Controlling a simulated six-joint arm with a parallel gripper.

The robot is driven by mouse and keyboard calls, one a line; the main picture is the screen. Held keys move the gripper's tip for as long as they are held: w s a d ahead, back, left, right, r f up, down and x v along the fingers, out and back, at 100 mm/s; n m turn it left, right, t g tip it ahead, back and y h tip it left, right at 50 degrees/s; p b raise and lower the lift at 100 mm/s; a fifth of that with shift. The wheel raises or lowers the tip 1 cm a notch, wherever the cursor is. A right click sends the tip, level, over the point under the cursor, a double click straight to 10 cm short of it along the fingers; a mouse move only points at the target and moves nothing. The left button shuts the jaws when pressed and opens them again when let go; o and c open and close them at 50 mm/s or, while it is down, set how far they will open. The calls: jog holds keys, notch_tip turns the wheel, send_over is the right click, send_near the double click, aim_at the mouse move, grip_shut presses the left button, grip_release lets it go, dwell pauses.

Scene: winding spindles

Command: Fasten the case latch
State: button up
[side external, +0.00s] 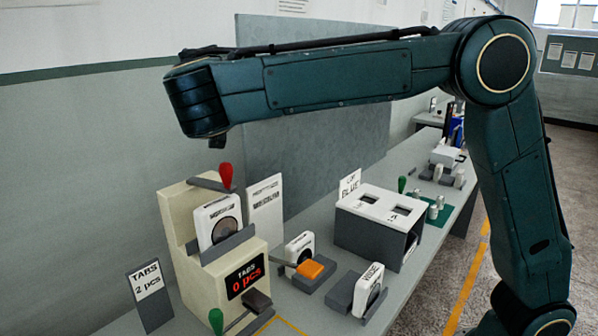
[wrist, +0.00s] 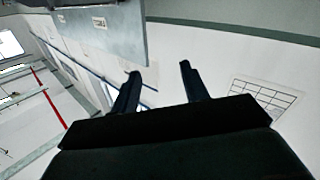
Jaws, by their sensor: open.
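A white case (side external: 299,248) with a round dark window stands on the bench, with an orange block (side external: 309,269) on a grey base in front of it. I cannot tell which part is the latch. My gripper (wrist: 158,84) is open and empty in the wrist view, with its two fingers apart. In the side external view my wrist is raised above the cream machine; the fingers are mostly hidden there. The wrist view shows none of the cases.
The cream machine has a red-knobbed lever (side external: 226,176), a green-knobbed lever (side external: 216,320) and a display (side external: 246,277) reading "TABS 0 pcs". A sign (side external: 150,295) reads "TABS 2 pcs". A white-topped grey box (side external: 378,222) stands behind. A grey panel (side external: 315,110) rises at the back.

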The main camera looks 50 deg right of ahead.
jog(key=shift+r, duration=1)
jog(key=shift+c, duration=0.3)
jog(key=shift+w+f, duration=0.1)
jog(key=shift+w, duration=0.05)
jog(key=c, duration=0.7)
jog(key=shift+w+f, duration=0.1)
jog(key=shift+w, duration=0.15)
grip_shut()
jog(key=w+a+f+n+g+y, duration=0.2)
jog(key=w+f+g+y, duration=0.15)
jog(key=w+y, duration=0.9)
jog(key=s+d+f+n+g+y, duration=0.1)
jog(key=s+d+g, duration=0.2)
jog(key=s+d, duration=0.3)
jog(key=s+d+f+n+g+y, duration=0.2)
jog(key=s+d, duration=0.4)
jog(key=s, duration=0.6)
jog(key=shift+s+d+n+g, duration=0.15)
jog(key=shift+d+n+g, duration=0.15)
jog(key=shift+g, duration=0.25)
